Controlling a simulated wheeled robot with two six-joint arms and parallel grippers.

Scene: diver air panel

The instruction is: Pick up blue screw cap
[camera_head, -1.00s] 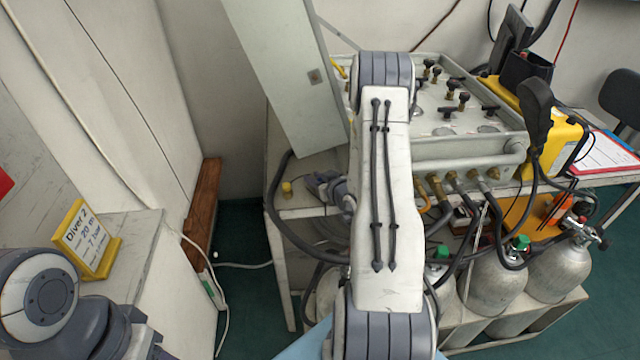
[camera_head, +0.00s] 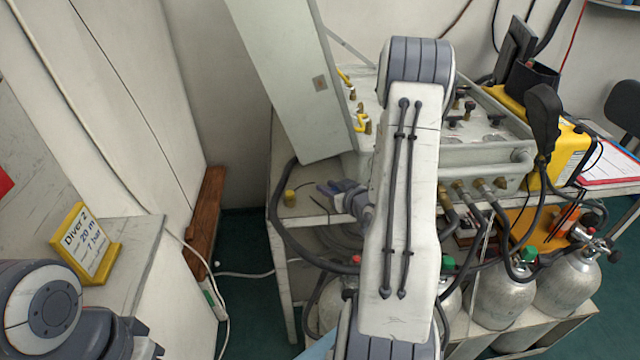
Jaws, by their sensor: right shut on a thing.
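My right gripper (camera_head: 335,188) shows past my right arm, low over the shelf at the left of the air panel. It is shut on a small blue piece (camera_head: 324,188), which I take to be the blue screw cap. The fingers and my arm hide most of the cap. Whether it clears the shelf top is hard to tell. My left arm shows at the lower left, but I cannot make out its gripper.
A small yellow cap (camera_head: 289,197) stands on the shelf left of my right gripper. The air panel (camera_head: 480,152) lies behind my right arm. A grey panel door (camera_head: 290,80) stands open. Gas cylinders (camera_head: 503,295) and hoses are below. A yellow Diver 2 sign (camera_head: 82,243) stands left.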

